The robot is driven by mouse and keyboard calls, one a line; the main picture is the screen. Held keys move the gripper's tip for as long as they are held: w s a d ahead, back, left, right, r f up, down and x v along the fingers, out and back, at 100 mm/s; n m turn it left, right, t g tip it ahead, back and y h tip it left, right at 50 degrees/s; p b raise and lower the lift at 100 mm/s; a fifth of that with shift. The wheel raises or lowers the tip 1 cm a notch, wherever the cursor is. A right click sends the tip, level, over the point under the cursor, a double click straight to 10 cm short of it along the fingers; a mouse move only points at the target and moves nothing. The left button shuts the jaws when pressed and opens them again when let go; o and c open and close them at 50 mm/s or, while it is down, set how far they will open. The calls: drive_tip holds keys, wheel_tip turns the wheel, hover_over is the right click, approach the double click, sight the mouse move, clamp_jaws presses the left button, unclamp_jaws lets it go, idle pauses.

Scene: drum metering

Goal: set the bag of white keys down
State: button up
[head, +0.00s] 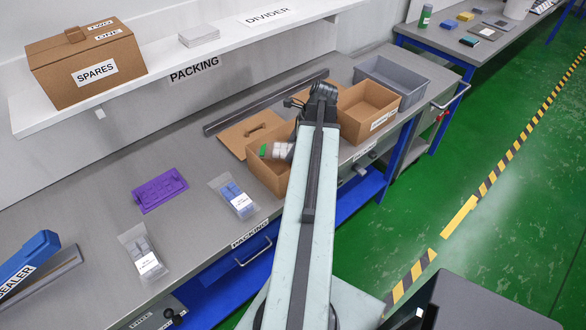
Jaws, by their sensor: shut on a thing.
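My arm reaches up the middle of the head view, over the packing bench (95,215). Its far end is a dark joint above the open cardboard boxes. My gripper and whatever it may hold are hidden behind the arm. A clear bag of greyish pieces with a white label (142,250) lies on the bench at the lower left. A clear bag of blue pieces (233,195) lies nearer the arm. I cannot pick out a bag of white keys. A pale cylindrical part with a green piece (263,150) shows at the nearer open box (262,176).
A second open cardboard box (372,110) and a grey bin (395,78) stand to the right. A purple tray (160,189) and a blue sealer (28,260) are on the left. A SPARES box (85,65) sits on the shelf. Bare bench lies between bags and tray.

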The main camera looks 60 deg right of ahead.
drive_tip(key=shift+f, duration=0.25)
wheel_tip(320, 180, down, 5)
drive_tip(key=b, duration=0.4)
drive_tip(key=shift+r, duration=0.4)
drive_tip(key=shift+f, duration=0.25)
drive_tip(key=o, duration=1.7)
drive_tip(key=shift+r, duration=0.1)
drive_tip(key=shift+o, duration=0.2)
drive_tip(key=shift+s+r+p, duration=0.15)
drive_tip(key=shift+r+p, duration=0.25)
drive_tip(key=shift+r, duration=0.15)
drive_tip(key=p+v, duration=1)
drive_tip(key=v, duration=0.1)
drive_tip(key=shift+s+d+r, duration=0.1)
drive_tip(key=shift+r, duration=0.05)
